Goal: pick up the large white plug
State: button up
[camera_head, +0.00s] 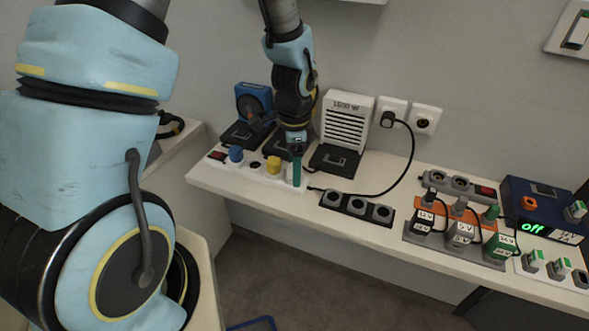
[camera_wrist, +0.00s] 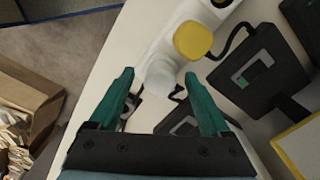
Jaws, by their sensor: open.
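The large white plug (camera_wrist: 162,74) sits at the near end of a white power strip, beside a yellow plug (camera_wrist: 193,40). In the wrist view it lies between the green fingertips of my gripper (camera_wrist: 159,80), which is open and empty. In the head view my gripper (camera_head: 297,178) points down over the right end of the strip, just right of the yellow plug (camera_head: 273,165). There my fingers mostly hide the white plug. I cannot tell whether the fingers touch it.
A blue plug (camera_head: 236,153) is on the same power strip (camera_head: 217,157). A black socket block (camera_head: 356,206) lies to the right. An open carton (camera_wrist: 30,105) is on the floor.

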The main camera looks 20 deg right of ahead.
jog(key=shift+c, duration=0.2)
grip_shut()
dwell(0.5)
